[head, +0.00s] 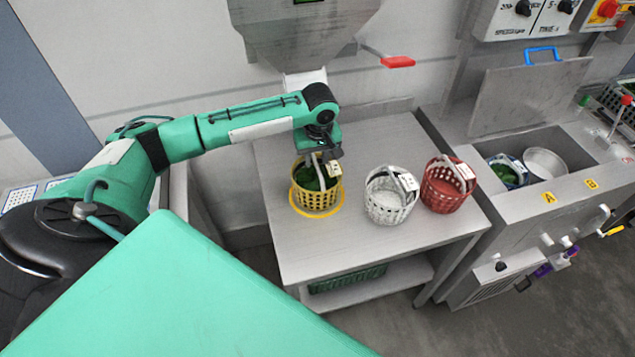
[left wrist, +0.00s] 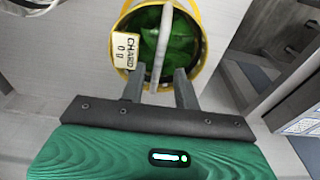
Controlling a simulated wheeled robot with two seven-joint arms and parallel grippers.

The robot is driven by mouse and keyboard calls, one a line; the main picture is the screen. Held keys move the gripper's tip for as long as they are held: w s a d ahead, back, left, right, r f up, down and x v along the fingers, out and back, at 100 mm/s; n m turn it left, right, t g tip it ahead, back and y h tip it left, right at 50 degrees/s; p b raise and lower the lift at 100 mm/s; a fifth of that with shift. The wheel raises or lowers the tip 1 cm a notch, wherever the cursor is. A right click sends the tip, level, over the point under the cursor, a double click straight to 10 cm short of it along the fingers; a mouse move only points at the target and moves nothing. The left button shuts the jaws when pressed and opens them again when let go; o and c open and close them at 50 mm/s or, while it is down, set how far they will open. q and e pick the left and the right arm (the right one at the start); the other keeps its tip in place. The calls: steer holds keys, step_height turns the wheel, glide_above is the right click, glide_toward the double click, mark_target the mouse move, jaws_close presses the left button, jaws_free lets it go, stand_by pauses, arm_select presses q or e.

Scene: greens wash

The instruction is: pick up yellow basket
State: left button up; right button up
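The yellow basket (head: 316,193) stands upright on the steel table inside a yellow ring, with green leaves in it. Its pale handle arches over the top, and a tag reading "CHARD 0 g" hangs at its side. My left gripper (head: 320,155) is above the basket, pointing down at the handle. In the left wrist view the basket (left wrist: 120,28) lies ahead of the left gripper (left wrist: 158,80). Its two fingers are apart, with the handle (left wrist: 160,50) between them and gaps on both sides. My right gripper is not in view.
A white basket (head: 388,203) and a red basket (head: 445,192) stand to the right on the same table (head: 375,255). A steel hopper (head: 305,30) hangs above at the back. A sink unit (head: 545,200) is at the right. The table's front is clear.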

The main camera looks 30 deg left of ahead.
mark_target(317, 164)
arm_select(q)
steer(key=f, duration=0.1)
steer(key=f+p, duration=0.1)
steer(key=f, duration=0.2)
steer(key=shift+w+a+f, duration=0.25)
steer(key=shift+w+a, duration=0.05)
steer(key=shift+w, duration=0.05)
steer(key=shift+c, duration=0.2)
jaws_close()
steer(key=shift+w+r, duration=0.1)
steer(key=shift+r, duration=0.05)
stand_by(0.7)
